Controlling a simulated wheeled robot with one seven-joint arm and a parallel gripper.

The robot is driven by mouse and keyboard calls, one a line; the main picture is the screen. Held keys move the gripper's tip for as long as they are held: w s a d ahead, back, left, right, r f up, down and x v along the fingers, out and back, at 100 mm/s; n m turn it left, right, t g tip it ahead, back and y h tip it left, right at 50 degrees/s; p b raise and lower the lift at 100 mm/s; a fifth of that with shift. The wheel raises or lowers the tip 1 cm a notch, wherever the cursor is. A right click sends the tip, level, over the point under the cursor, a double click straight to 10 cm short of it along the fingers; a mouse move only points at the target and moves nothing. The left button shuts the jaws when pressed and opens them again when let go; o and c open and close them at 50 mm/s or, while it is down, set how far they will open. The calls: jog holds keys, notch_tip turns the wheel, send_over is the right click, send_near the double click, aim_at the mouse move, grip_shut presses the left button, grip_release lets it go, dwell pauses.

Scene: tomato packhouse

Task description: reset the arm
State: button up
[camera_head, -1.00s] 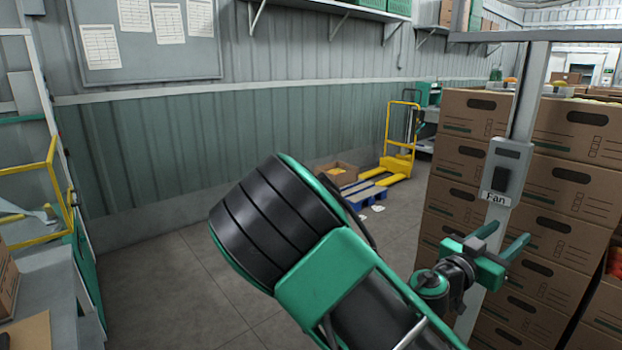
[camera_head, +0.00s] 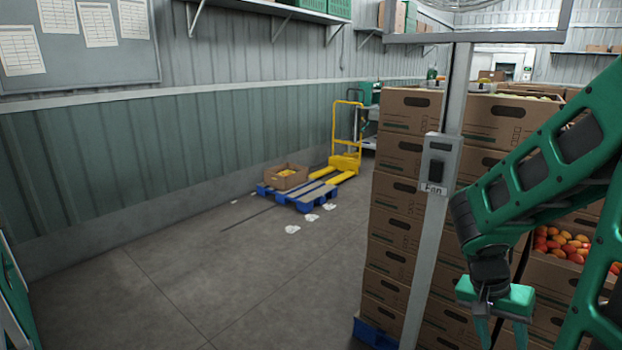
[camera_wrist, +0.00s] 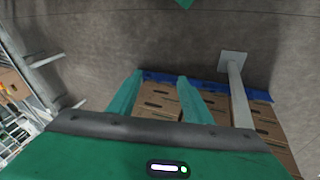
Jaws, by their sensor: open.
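My gripper (camera_head: 502,332) hangs at the lower right in the head view, at the end of my folded green arm, in front of the stacked cardboard boxes. Its two fingers point down and are apart, with nothing between them. In the wrist view the two green fingers of my gripper (camera_wrist: 154,98) stand apart, with boxes and floor behind them.
A grey post with a switch labelled Fan (camera_head: 435,165) stands left of my gripper. Stacked boxes (camera_head: 392,228) fill the right. A blue pallet (camera_head: 300,197) and yellow pallet truck (camera_head: 345,163) stand farther back.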

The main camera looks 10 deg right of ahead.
jog(key=s+a+r+n+t+y, duration=0.2)
jog(key=s+a+r+n+y, duration=0.2)
jog(key=s+a+r+n, duration=0.1)
notch_tip(320, 180, up, 4)
jog(key=shift+s+a+f+n, duration=0.25)
jog(key=shift+s+a, duration=0.25)
jog(key=shift+a, duration=0.75)
jog(key=shift+w+f, duration=0.2)
jog(key=shift+w, duration=0.4)
